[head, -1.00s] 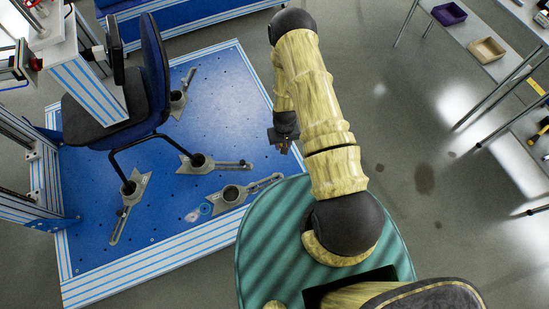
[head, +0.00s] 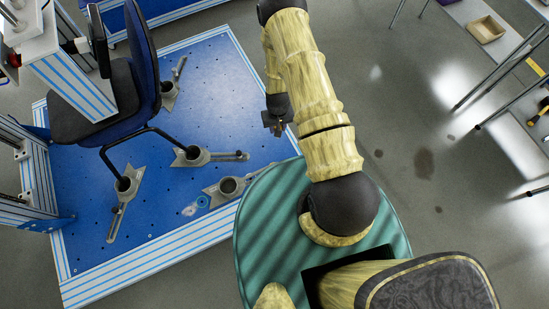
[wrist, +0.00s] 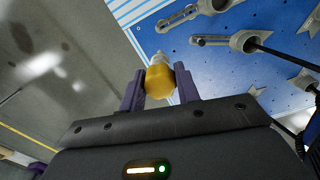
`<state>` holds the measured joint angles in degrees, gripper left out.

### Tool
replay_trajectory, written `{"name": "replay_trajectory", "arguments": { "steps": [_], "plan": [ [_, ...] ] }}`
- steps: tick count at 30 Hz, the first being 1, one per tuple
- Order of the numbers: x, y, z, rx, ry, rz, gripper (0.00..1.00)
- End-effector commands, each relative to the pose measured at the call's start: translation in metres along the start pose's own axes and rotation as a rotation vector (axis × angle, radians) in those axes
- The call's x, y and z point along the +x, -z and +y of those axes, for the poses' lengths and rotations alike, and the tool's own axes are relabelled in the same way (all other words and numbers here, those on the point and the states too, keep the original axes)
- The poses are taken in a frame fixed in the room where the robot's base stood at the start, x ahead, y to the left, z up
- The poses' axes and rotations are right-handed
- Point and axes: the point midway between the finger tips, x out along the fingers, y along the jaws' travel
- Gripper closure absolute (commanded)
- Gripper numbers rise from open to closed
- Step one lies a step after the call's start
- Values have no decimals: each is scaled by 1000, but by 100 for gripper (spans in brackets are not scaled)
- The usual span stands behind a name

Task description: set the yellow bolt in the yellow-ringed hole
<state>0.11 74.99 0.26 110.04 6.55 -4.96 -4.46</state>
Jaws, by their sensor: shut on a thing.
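My gripper (wrist: 160,88) is shut on the yellow bolt (wrist: 160,84), which sits between the two purple fingers in the wrist view. The bolt has a yellow body and a pale, silvery far end. In the head view my gripper (head: 277,124) hangs over the right edge of the blue platform (head: 215,90); the bolt is too small to make out there. Many small dark holes dot the platform. I cannot make out a yellow ring on any of them.
An office chair (head: 90,105) stands on the platform, its leg frame in grey clamps (head: 190,156). A test frame (head: 65,70) rises at the left. Another clamp (head: 228,186) lies near my green base. Tables with a tan tray (head: 486,29) stand right; grey floor between is clear.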

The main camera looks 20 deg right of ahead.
Motion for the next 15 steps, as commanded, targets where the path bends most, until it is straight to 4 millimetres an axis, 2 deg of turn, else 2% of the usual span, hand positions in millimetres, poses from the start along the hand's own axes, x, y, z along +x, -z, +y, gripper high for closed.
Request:
{"name": "replay_trajectory", "arguments": {
  "steps": [1, 15],
  "plan": [
    [19, 2, 0, 12, -2, 1, 88],
    [94, 13, 6, 160, -18, 0, 88]
  ]
}}
